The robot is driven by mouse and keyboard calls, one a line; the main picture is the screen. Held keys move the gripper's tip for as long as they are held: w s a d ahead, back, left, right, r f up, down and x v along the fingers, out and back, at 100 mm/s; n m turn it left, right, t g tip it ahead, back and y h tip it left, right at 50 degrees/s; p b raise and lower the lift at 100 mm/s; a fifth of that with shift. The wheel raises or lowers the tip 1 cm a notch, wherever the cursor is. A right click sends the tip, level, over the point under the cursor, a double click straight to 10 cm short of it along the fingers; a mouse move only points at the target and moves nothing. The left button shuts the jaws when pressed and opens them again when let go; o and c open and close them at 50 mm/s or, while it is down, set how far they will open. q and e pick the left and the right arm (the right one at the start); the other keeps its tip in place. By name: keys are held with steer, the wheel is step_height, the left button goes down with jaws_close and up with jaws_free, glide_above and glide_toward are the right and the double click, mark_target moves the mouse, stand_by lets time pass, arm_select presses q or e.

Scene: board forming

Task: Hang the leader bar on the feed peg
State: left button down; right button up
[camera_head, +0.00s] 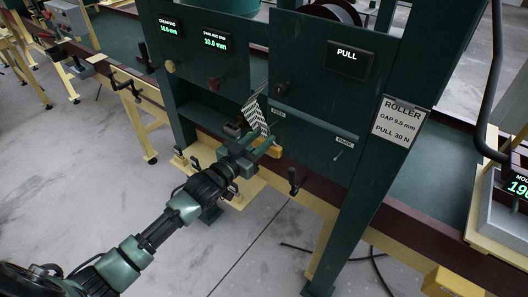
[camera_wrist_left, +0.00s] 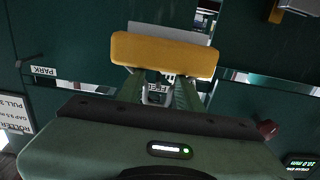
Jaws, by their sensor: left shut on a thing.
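The leader bar, a yellow-orange bar (camera_wrist_left: 165,52), lies across the fingertips of my left gripper (camera_wrist_left: 160,75), which is shut on it. In the head view the bar's end (camera_head: 275,151) shows beside my left gripper (camera_head: 260,148), in front of the dark green machine. A pale patterned strip (camera_head: 257,117) rises by the bar. The FEED label (camera_head: 278,113) is on the panel just above and right of the gripper; it also shows between the fingers in the wrist view (camera_wrist_left: 160,84). I cannot make out the feed peg clearly. My right gripper is not in view.
The PARK label (camera_head: 345,139) is to the right on the same panel. A ROLLER sign (camera_head: 401,121) hangs on the right post. Knobs (camera_head: 282,89) and a small crank (camera_head: 293,180) stick out near the gripper.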

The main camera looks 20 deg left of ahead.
arm_select(q)
steer(key=shift+b+x, duration=0.55)
steer(key=shift+x, duration=0.95)
stand_by(0.6)
steer(key=shift+w+d+f+b, duration=0.15)
steer(key=shift+w+f+b, duration=0.3)
steer(key=shift+w, duration=0.05)
stand_by(0.3)
steer(key=shift+w+f, duration=0.1)
steer(key=shift+f, duration=0.25)
stand_by(1.1)
steer(key=c, duration=0.9)
jaws_free()
steer(key=shift+o, duration=0.2)
